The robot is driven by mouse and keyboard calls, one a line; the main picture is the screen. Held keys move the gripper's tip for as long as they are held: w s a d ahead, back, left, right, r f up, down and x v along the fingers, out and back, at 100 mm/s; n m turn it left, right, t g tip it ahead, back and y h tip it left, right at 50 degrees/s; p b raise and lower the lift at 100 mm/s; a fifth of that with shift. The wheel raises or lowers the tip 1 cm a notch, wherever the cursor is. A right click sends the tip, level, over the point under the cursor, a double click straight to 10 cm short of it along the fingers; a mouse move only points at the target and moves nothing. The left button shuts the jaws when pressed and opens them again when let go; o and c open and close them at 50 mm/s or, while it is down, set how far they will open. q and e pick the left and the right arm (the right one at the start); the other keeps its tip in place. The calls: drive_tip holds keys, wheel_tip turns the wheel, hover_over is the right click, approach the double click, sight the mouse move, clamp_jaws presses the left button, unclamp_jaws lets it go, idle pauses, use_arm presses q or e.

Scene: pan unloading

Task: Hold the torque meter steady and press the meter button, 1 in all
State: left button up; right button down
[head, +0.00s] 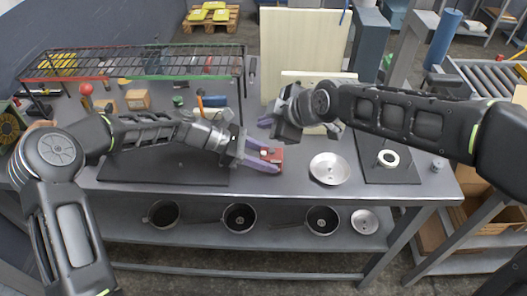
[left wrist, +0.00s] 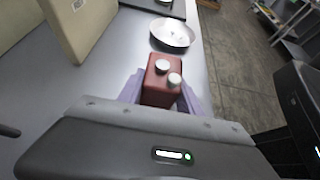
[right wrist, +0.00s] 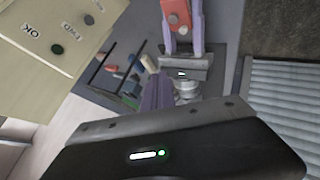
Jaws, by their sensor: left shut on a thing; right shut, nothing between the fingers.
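The torque meter (head: 273,155) is a small red box in the middle of the table. In the left wrist view it (left wrist: 158,92) shows two pale round parts on top, one silver and one whitish. My left gripper (head: 268,160) is shut on it, with purple fingers on both sides. It also shows in the right wrist view (right wrist: 178,14), between the left fingers. My right gripper (head: 267,122) is shut and empty, above and behind the meter and apart from it. Its closed purple fingers (right wrist: 156,90) show in the right wrist view.
A beige board (head: 300,45) stands behind; a beige panel marked OK and FWD (right wrist: 50,35) is close in the right wrist view. A silver dish (head: 330,168) lies right of the meter. A wire rack (head: 140,62) stands back left. Several pans sit on the lower shelf (head: 190,238).

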drive_tip(key=shift+f, duration=3.5)
drive_tip(key=shift+f, duration=0.15)
drive_tip(key=shift+f, duration=0.25)
drive_tip(key=shift+f, duration=0.45)
drive_tip(key=shift+r, duration=0.9)
wheel_tip(320, 180, up, 5)
idle(0.4)
